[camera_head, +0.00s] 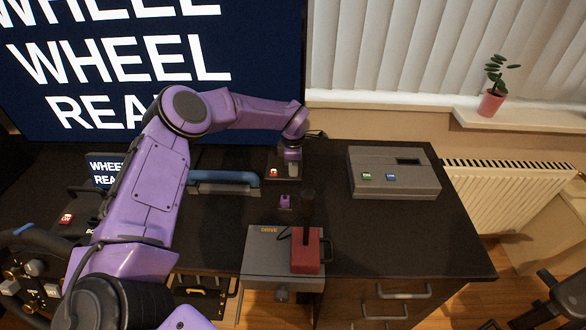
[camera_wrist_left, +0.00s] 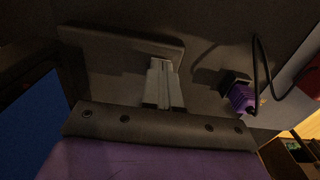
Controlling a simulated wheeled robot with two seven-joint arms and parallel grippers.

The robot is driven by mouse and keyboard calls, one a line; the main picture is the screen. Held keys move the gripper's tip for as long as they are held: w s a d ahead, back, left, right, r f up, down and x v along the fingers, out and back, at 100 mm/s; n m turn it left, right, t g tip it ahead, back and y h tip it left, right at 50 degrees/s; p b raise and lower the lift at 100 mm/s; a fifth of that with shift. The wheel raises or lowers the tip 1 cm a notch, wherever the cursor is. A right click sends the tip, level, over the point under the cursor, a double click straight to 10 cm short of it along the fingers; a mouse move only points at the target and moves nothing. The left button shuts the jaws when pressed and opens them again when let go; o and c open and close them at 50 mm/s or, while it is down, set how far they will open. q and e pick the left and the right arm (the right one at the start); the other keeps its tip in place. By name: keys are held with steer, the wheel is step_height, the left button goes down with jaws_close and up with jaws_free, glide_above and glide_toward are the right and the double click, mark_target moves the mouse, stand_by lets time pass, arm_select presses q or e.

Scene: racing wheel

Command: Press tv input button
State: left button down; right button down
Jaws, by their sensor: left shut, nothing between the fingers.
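A large TV screen (camera_head: 150,60) stands at the back left and shows big white text on dark blue. A small dark box (camera_head: 270,176) with a lit red button (camera_head: 273,172) sits on the desk in front of the screen's right end; its label is too small to read. My left gripper (camera_head: 291,171) points down at this box, just right of the red button, and is shut with nothing held. In the left wrist view its fingers (camera_wrist_left: 160,68) are together over a dark flat box (camera_wrist_left: 120,50); no button shows there, and contact is unclear. My right gripper is not in view.
A grey box (camera_head: 395,180) with green and blue buttons stands on the right of the desk. A drive lever unit with a red block (camera_head: 305,252) is at the front. A blue bar (camera_head: 225,177) and a small purple piece (camera_head: 285,201) lie near my left gripper.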

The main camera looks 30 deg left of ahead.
arm_select(q)
steer(key=shift+s+f, duration=0.3)
steer(key=shift+f, duration=0.15)
steer(key=r+p, duration=0.1)
steer(key=r, duration=0.1)
steer(key=r+p, duration=0.2)
steer(key=r, duration=0.1)
steer(key=shift+w+r+p, duration=0.3)
steer(key=shift+w+p, duration=0.05)
steer(key=shift+p, duration=0.05)
steer(key=shift+r+b, duration=0.7)
step_height(320, 180, up, 8)
steer(key=shift+b, duration=0.45)
